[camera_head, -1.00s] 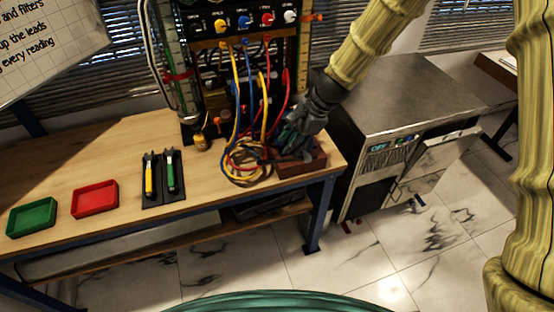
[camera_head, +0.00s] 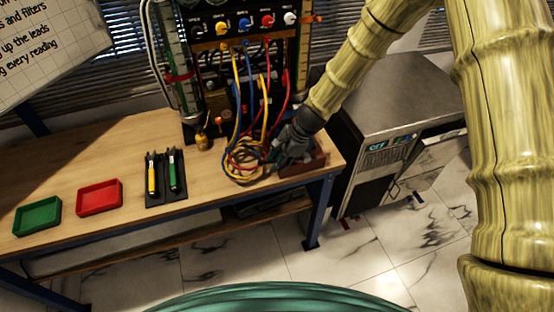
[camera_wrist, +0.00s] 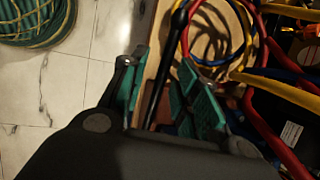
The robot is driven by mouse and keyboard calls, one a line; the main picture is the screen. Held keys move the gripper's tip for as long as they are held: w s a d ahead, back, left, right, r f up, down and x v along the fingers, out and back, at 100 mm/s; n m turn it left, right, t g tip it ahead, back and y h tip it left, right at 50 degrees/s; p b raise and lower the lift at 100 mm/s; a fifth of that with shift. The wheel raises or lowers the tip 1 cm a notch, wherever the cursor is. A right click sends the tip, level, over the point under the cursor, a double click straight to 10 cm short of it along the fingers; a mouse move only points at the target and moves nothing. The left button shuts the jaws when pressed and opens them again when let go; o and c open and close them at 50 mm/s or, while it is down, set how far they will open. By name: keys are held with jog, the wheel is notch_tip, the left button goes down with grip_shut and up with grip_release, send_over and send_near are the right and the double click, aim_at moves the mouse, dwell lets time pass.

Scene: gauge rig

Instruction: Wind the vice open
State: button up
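My gripper (camera_head: 280,152) is at the right end of the bench, over the near side of a reddish-brown block-like thing (camera_head: 317,160). That thing may be part of the vice; my gripper and wrist hide most of it. In the wrist view my gripper (camera_wrist: 162,88) has its two green-padded fingers apart. A thin dark bar with a rounded end (camera_wrist: 178,22) runs between them, possibly the vice handle. I cannot tell whether either pad touches it. The vice jaws cannot be made out.
Coiled red, yellow and blue leads (camera_head: 243,165) lie just left of my gripper and hang from the panel (camera_head: 240,25). A black holder with two tools (camera_head: 165,180), a red tray (camera_head: 99,196) and a green tray (camera_head: 37,216) lie further left. A metal cabinet (camera_head: 385,95) stands right.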

jog(key=shift+a+f, duration=0.15)
jog(key=shift+f, duration=0.1)
grip_shut()
